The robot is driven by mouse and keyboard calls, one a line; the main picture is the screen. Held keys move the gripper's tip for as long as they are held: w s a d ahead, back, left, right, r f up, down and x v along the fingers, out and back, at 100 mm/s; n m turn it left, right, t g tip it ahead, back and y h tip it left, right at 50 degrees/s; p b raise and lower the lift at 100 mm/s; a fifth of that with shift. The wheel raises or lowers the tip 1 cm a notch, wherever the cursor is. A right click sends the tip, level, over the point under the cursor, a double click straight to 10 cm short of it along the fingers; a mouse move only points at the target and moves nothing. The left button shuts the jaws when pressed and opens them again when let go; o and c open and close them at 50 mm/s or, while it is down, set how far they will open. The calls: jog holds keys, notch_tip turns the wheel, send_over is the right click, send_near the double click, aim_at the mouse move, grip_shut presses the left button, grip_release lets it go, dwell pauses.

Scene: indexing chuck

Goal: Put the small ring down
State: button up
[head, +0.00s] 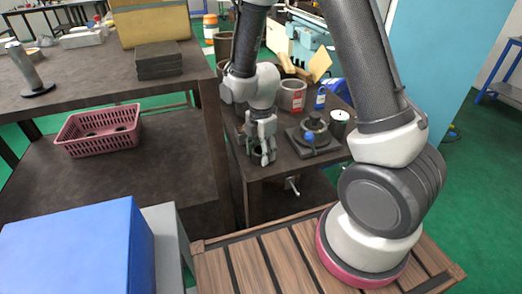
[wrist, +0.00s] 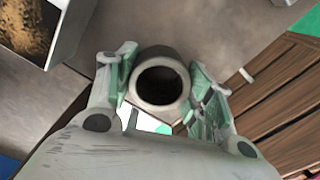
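The small ring (wrist: 160,56) is a short grey cylinder with a dark round opening. In the wrist view it sits between the two fingers of my gripper (wrist: 161,88), which appear to touch it on both sides. In the head view my gripper (head: 261,157) points down near the front left edge of the small dark table (head: 270,172), and the fingers hide most of the ring. Whether the ring's underside touches the table is not clear. The indexing chuck (head: 314,126), a dark round fixture on a square base with a blue knob, stands right of my gripper.
A red-labelled grey pot (head: 292,95), a blue padlock-like item (head: 320,98) and a dark can (head: 339,122) stand behind and right. A larger bench with a pink basket (head: 99,130) is at left. In the wrist view an open bin (wrist: 38,30) lies upper left.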

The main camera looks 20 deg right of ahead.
jog(key=shift+o, duration=1.3)
jog(key=shift+r, duration=0.1)
notch_tip(320, 180, up, 12)
jog(key=s+d+r+m+t, duration=0.2)
jog(key=s+d+r+m, duration=0.5)
jog(key=d+r+m, duration=0.4)
jog(key=s+d+r+m+t, duration=0.1)
jog(key=s+d+r+m, duration=0.1)
jog(key=s+m, duration=0.3)
jog(key=s+d+r+m+t, duration=0.1)
jog(key=s+d+r+m, duration=0.1)
jog(key=s+r+m, duration=0.2)
jog(key=s+m, duration=0.2)
jog(key=shift+s+m, duration=0.25)
jog(key=shift+m, duration=0.05)
